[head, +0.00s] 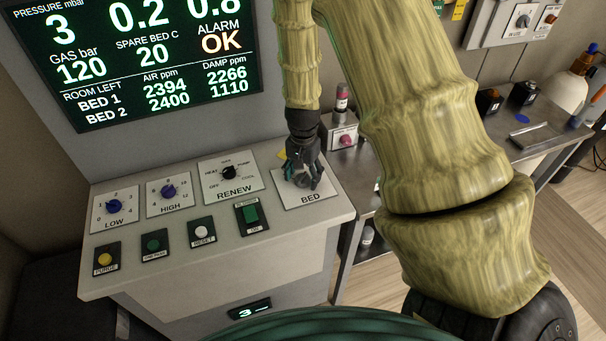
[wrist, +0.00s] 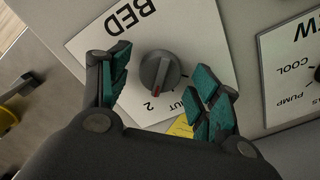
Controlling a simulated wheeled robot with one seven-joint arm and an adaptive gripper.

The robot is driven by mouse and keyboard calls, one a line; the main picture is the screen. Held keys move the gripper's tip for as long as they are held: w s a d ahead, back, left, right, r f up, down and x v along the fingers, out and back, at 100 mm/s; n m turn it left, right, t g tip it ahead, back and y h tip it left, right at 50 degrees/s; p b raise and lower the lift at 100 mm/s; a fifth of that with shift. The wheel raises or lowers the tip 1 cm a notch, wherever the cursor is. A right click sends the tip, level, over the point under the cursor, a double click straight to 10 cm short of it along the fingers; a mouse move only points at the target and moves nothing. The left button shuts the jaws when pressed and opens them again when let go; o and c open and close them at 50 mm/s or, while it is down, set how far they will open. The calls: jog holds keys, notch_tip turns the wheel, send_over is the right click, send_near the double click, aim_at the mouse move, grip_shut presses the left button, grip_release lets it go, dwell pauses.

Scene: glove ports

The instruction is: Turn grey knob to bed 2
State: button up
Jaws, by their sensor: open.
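The grey knob (wrist: 160,70) stands on the white plate marked BED (wrist: 205,55). In the wrist view its red pointer mark faces down the picture, at or very near the figure 2. Part of another label, ending in "UT", shows to the right of the 2. My gripper (wrist: 164,82) is open, with one teal-padded finger on each side of the knob and visible gaps between. In the head view my gripper (head: 303,175) is over the BED plate (head: 311,197) at the panel's right end and mostly hides the knob.
Several buttons and a green switch (head: 250,214) line the front. The screen (head: 160,60) reads ALARM OK. A side bench (head: 530,135) stands right.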

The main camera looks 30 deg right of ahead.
aim_at(303, 176)
notch_tip(303, 176, up, 12)
dwell(0.7)
dwell(0.5)
